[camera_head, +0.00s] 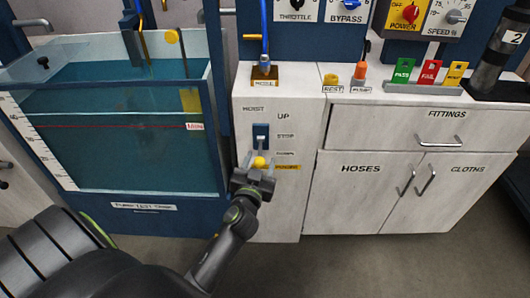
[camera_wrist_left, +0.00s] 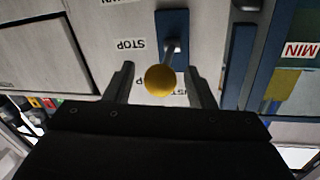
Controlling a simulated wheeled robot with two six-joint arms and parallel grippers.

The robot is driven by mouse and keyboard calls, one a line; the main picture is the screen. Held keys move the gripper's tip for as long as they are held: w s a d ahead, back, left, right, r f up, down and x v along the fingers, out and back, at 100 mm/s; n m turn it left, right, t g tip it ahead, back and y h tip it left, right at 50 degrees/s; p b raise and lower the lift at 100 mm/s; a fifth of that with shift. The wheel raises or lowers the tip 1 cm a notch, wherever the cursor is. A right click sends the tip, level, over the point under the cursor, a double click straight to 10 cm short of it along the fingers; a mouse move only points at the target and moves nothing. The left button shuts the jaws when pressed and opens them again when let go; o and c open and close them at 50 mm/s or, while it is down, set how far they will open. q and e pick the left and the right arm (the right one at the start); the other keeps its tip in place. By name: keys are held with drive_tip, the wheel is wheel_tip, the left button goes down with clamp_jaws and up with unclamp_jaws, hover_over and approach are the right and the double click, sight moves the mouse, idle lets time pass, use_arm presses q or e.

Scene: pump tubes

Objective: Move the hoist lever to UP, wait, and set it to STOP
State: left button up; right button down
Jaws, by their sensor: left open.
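The hoist lever has a yellow ball knob (camera_head: 260,162) and stands out from a blue plate (camera_head: 261,131) on the white cabinet front. The word UP (camera_head: 283,116) is at the top of the panel, with smaller labels below it. My left gripper (camera_head: 260,156) is open, with one finger on each side of the knob. In the left wrist view, the knob (camera_wrist_left: 159,80) sits between the open fingers (camera_wrist_left: 158,82), with gaps on both sides. An upside-down STOP label (camera_wrist_left: 130,45) is beside the plate (camera_wrist_left: 173,32). I cannot tell the lever's exact setting.
A water tank (camera_head: 130,125) with a red line stands to the left. Cabinet doors (camera_head: 365,185) with handles are to the right. A hose fitting (camera_head: 264,70), small knobs and coloured tags (camera_head: 429,72) stand on the counter above. The floor in front is clear.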

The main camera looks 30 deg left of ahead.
use_arm(q)
drive_tip(key=shift+w+a, duration=0.1)
drive_tip(key=shift+w, duration=0.05)
drive_tip(key=c, duration=0.9)
clamp_jaws()
drive_tip(key=shift+r, duration=0.1)
